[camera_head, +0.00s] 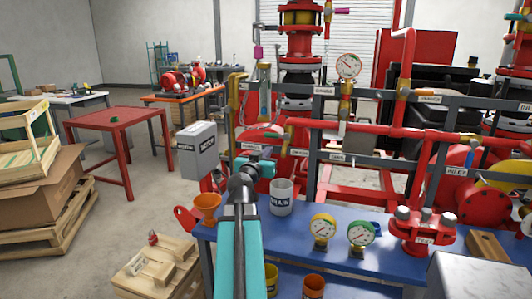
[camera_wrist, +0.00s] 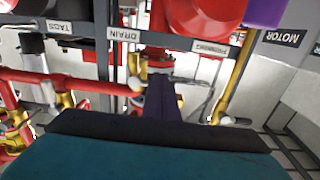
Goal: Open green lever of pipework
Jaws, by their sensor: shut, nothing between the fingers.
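The red pipework (camera_head: 365,130) runs across the skid frame. A small pale-green piece (camera_head: 268,127), possibly the green lever, shows at a brass valve just above and beyond my gripper; it is too small to be sure. My gripper (camera_head: 258,161) is raised over the blue bench, in front of the pipework. In the wrist view my gripper (camera_wrist: 163,97) is shut and empty, its dark fingers pointing at the pipes below the DRAIN label. No green lever is clear in that view. A red pipe with a brass fitting (camera_wrist: 65,100) shows left of the fingers.
The blue bench (camera_head: 330,240) below holds a grey cup (camera_head: 281,196), an orange funnel (camera_head: 207,205), two gauges and a red flanged part (camera_head: 422,230). A grey box (camera_head: 197,150) stands left of my gripper. Grey frame rails cross before the pipes.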

